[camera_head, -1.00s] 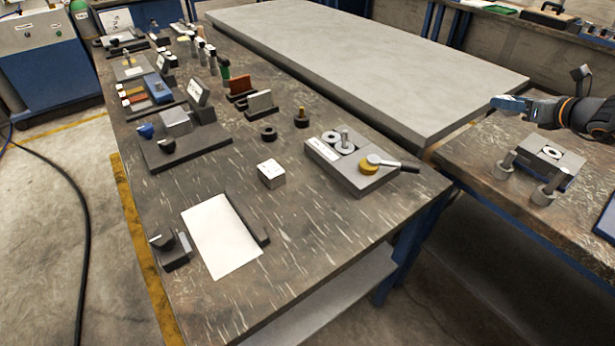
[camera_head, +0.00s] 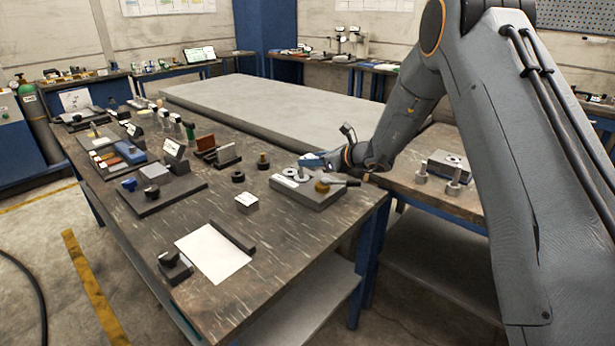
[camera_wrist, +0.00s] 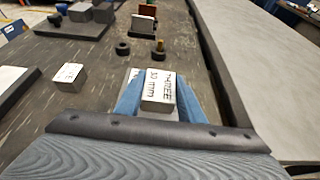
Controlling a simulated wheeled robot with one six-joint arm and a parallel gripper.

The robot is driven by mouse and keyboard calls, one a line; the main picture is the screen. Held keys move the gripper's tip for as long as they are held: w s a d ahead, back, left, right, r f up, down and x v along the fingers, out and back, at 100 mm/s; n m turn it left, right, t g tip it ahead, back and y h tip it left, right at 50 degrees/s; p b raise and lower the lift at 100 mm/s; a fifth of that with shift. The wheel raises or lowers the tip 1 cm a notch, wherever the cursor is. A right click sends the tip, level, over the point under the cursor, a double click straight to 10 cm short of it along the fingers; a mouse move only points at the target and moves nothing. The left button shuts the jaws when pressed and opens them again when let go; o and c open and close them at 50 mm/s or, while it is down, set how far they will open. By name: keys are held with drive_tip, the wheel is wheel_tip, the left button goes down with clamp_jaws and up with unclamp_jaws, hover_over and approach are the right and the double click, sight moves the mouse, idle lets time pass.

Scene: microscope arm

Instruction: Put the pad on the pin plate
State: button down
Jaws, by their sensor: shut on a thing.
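My gripper (camera_head: 312,160) is shut on a pale, block-shaped pad (camera_wrist: 158,92) with black lettering. The pad sits between the two blue fingers in the wrist view (camera_wrist: 157,100). In the head view the fingers hide it. I take the grey plate (camera_head: 300,196) with an upright pin near the right end of the table as the pin plate. It also carries pale rings and a yellow knob with a dark lever. My gripper appears just above and behind it. The wrist view shows some grey beneath the pad; any contact cannot be told.
A small pale cube (camera_head: 246,202), a black ring (camera_head: 238,176) and a brass-topped post (camera_head: 263,161) stand left of the plate. A white sheet (camera_head: 212,252) lies nearer. A grey fixture with two cylinders (camera_head: 446,166) is on the right table.

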sight(311, 181)
drive_tip(key=shift+a+f, duration=0.25)
drive_tip(key=shift+f, duration=0.3)
drive_tip(key=shift+f+p, duration=0.45)
drive_tip(key=shift+f, duration=1.6)
drive_tip(key=shift+d+f, duration=0.1)
drive_tip(key=c, duration=1.2)
unclamp_jaws()
drive_tip(key=shift+f, duration=0.1)
